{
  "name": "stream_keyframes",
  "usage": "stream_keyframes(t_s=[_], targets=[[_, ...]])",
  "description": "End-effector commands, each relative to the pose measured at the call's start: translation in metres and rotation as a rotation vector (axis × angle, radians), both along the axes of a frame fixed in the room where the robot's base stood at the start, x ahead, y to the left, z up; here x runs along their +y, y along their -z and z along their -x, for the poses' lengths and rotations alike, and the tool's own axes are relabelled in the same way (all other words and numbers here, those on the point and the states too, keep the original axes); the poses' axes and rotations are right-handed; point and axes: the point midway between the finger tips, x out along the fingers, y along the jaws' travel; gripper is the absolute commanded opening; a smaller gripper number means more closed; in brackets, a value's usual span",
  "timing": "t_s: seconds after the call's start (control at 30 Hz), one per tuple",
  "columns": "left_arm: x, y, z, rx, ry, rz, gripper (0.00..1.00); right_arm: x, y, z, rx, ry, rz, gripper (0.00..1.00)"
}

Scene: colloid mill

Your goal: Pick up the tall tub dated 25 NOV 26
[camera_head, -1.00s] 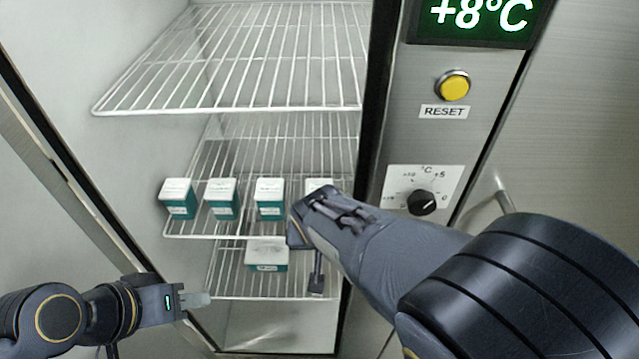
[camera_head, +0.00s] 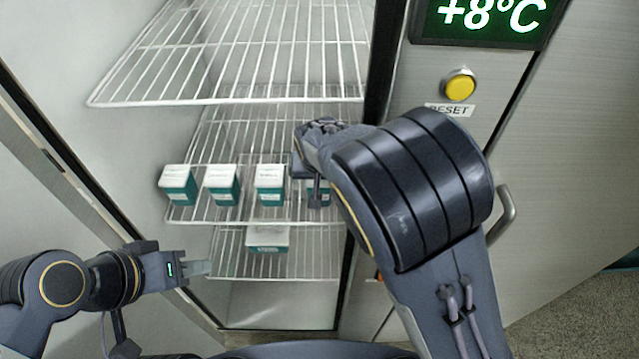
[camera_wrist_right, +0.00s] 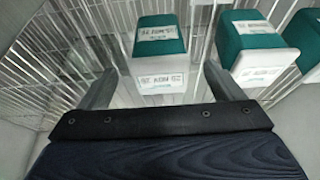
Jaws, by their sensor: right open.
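White-and-teal tubs stand in a row on the middle wire shelf: the left tub (camera_head: 177,186), a second tub (camera_head: 221,186), a third tub (camera_head: 270,186) and a rightmost tub (camera_head: 325,192), partly hidden by my right gripper (camera_head: 312,185). A lower-looking tub (camera_head: 268,238) sits on the shelf below. In the right wrist view, my right gripper (camera_wrist_right: 163,88) is open and empty, with a tub (camera_wrist_right: 160,52) ahead between its fingers. Its label seems upside down; I cannot read the date surely. My left gripper (camera_head: 198,268) is outside the shelves at lower left; its finger gap cannot be made out.
The upper wire shelf (camera_head: 230,102) is empty and overhangs the row. The cabinet's right post carries a temperature display (camera_head: 485,18) and a yellow button (camera_head: 459,84). Two more tubs, one nearer (camera_wrist_right: 255,50) and one at the corner (camera_wrist_right: 306,40), stand right in the wrist view.

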Motion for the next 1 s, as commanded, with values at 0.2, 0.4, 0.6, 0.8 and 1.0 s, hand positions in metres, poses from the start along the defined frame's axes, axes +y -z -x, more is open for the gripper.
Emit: stream_keyframes(t_s=[0.2,0.4,0.6,0.8,1.0], targets=[[0.000,-0.009,0.000,0.000,0.000,0.000,0.36,-0.001,0.019,-0.017,0.005,0.002,0.004,0.87],[0.000,-0.014,0.000,0.000,0.000,0.000,0.36,-0.001,0.043,-0.027,0.002,0.001,0.002,0.87],[0.000,-0.014,0.000,0.000,0.000,0.000,0.36,0.000,0.047,-0.028,0.001,0.000,0.000,0.87],[0.000,-0.014,0.000,0.000,0.000,0.000,0.36,0.000,0.047,-0.028,0.001,0.000,0.000,0.73],[0.000,-0.014,0.000,0.000,0.000,0.000,0.36,0.000,0.047,-0.028,0.001,0.000,0.000,0.47]])
